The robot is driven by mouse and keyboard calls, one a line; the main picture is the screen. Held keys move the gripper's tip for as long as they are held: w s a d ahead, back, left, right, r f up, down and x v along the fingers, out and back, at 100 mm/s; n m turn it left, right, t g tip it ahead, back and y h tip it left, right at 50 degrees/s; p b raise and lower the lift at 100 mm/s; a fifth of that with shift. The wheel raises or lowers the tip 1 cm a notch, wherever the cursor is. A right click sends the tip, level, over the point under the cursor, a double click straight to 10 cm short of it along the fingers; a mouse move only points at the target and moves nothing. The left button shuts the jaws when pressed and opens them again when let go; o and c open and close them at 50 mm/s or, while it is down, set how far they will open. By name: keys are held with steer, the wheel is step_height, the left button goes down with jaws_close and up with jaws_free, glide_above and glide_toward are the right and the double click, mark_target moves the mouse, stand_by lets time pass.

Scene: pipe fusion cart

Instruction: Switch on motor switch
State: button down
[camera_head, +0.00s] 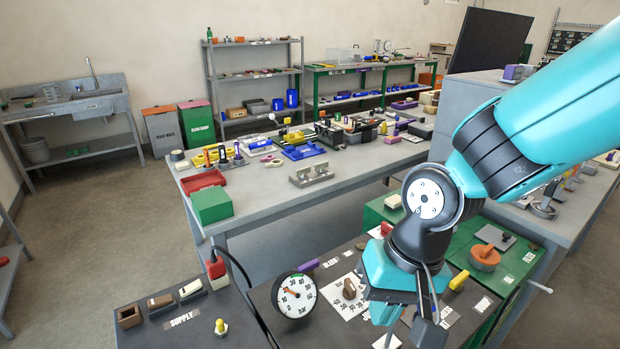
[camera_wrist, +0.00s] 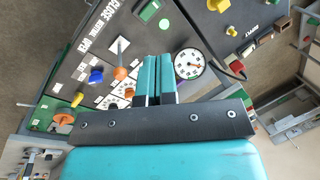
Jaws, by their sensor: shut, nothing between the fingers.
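My gripper (camera_wrist: 155,68) is shut and empty, with its teal fingers together over the dark cart panel in the wrist view. In the head view it hangs at the lower right, partly cut off by the frame edge. I cannot read a motor label on any switch. A green rectangular part (camera_wrist: 150,11) lies beyond the fingertips near the CLOSE label. A lever with an orange knob (camera_wrist: 121,73) and a blue knob (camera_wrist: 96,75) are left of the fingers.
A round pressure gauge (camera_head: 296,296) stands left of my gripper, beside a brown dial knob (camera_head: 349,289). A red plug (camera_head: 216,268) with a black cable stands behind the SUPPLY panel. A crowded grey workbench (camera_head: 300,196) is behind. Open floor lies at the left.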

steer(key=s+d+r+n+y, duration=0.1)
steer(key=s+d+r+n, duration=0.4)
steer(key=s+r, duration=0.3)
steer(key=shift+r+n+t, duration=0.3)
steer(key=shift+r+n, duration=0.5)
